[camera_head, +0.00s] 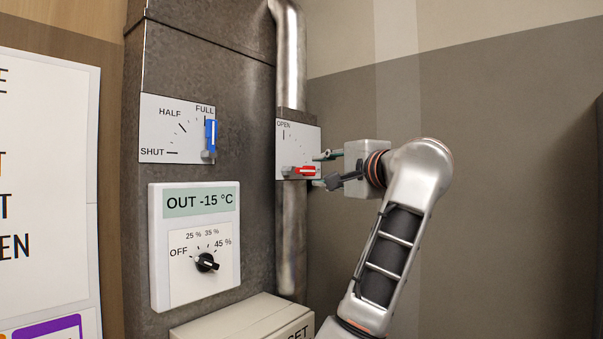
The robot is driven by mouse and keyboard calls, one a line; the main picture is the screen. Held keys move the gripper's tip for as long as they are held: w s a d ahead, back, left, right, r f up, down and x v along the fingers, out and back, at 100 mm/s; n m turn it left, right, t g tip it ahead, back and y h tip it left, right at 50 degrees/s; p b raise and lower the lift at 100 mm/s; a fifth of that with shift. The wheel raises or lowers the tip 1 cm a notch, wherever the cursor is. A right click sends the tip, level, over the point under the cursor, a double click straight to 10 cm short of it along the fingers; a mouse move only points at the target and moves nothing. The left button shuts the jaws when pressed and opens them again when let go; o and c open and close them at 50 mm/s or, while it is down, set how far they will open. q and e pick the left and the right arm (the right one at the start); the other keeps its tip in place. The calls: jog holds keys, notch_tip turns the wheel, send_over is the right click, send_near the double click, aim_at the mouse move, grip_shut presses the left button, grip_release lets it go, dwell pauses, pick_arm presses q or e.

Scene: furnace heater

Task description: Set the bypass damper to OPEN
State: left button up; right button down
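The bypass damper is a small white plate (297,137) on the pipe, with a red lever (305,170) low on it. The lever lies about horizontal, its red end towards the right. The word OPEN and a scale mark are at the plate's top left; any lower label is not visible. I cannot tell whether a finger touches the lever.
A blue lever (211,136) stands upright at FULL on another plate. Below is a control panel (162,246) reading OUT -15 °C, with a black knob (207,263). A light box (250,317) juts out at the bottom. The grey wall at right is clear.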

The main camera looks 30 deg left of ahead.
aim_at(304, 171)
pick_arm(q)
jog(key=x, duration=0.7)
jog(key=shift+a, duration=0.3)
grip_shut()
